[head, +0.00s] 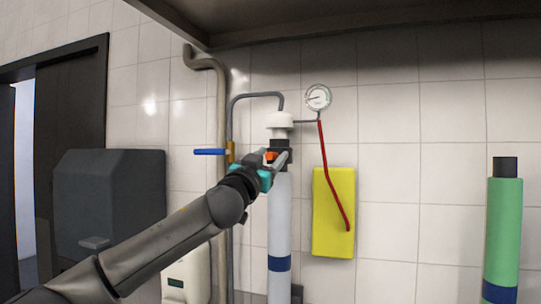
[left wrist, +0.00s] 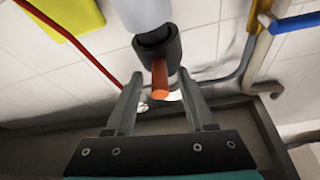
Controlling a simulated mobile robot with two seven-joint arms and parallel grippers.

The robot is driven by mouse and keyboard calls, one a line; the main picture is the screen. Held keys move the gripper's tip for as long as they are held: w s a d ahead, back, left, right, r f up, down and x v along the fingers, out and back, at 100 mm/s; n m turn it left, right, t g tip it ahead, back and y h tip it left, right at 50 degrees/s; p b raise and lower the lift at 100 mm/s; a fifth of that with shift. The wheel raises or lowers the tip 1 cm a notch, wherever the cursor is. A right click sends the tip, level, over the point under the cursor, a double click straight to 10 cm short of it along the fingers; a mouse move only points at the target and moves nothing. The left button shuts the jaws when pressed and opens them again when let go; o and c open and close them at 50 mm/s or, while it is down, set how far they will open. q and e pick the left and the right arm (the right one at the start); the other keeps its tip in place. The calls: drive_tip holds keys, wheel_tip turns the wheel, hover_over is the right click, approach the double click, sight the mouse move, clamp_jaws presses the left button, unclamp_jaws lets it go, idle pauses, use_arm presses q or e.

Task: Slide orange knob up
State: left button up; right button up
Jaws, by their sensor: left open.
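The orange knob (head: 271,156) sticks out from a black collar (left wrist: 156,45) near the top of a white upright cylinder (head: 279,215). In the left wrist view the orange knob (left wrist: 160,80) points toward my gripper. My left gripper (head: 274,156) is at the height of the knob. In the left wrist view its two fingers (left wrist: 160,98) are spread, and the knob shows in the gap between them. I cannot tell whether a finger touches it. My right gripper is not in view.
A blue-handled valve (head: 210,152) on a pipe is left of the cylinder. A round gauge (head: 318,97), a red rod (head: 326,175) and a yellow panel (head: 333,235) are to the right. A dark shelf (head: 370,25) overhangs above. A green cylinder (head: 503,225) stands far right.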

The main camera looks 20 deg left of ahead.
use_arm(q)
clamp_jaws()
idle(0.4)
idle(1.0)
